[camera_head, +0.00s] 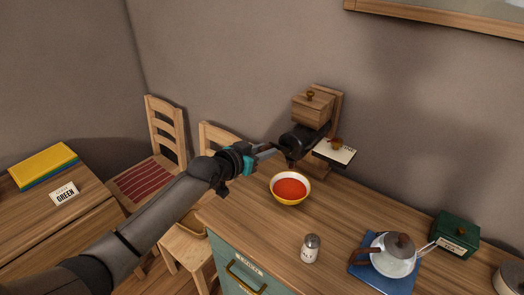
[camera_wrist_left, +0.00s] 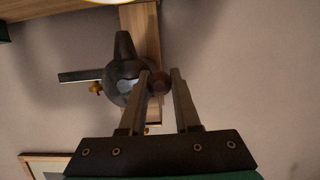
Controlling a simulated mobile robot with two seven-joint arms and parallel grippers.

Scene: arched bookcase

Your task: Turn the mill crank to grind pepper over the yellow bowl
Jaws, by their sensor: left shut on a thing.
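The pepper mill (camera_head: 312,108) is mounted on the wall above the wooden counter. It has a wooden box with a small knob on top and a dark metal body (camera_wrist_left: 122,78) below. My left gripper (camera_head: 281,149) reaches in from the left to the mill's front. In the left wrist view, my left gripper (camera_wrist_left: 160,80) has its two fingers around the round brown crank knob (camera_wrist_left: 159,84), shut on it. The rest of the crank is mostly hidden. The yellow bowl (camera_head: 290,201), holding something red, stands on the counter below the mill. My right gripper is not in view.
A salt shaker (camera_head: 310,248), a teapot (camera_head: 394,258) on a blue mat (camera_head: 362,279) and a green box (camera_head: 455,233) stand on the counter (camera_head: 350,214). A labelled plate (camera_head: 334,154) juts out beside the mill. Chairs (camera_head: 165,131) stand at left.

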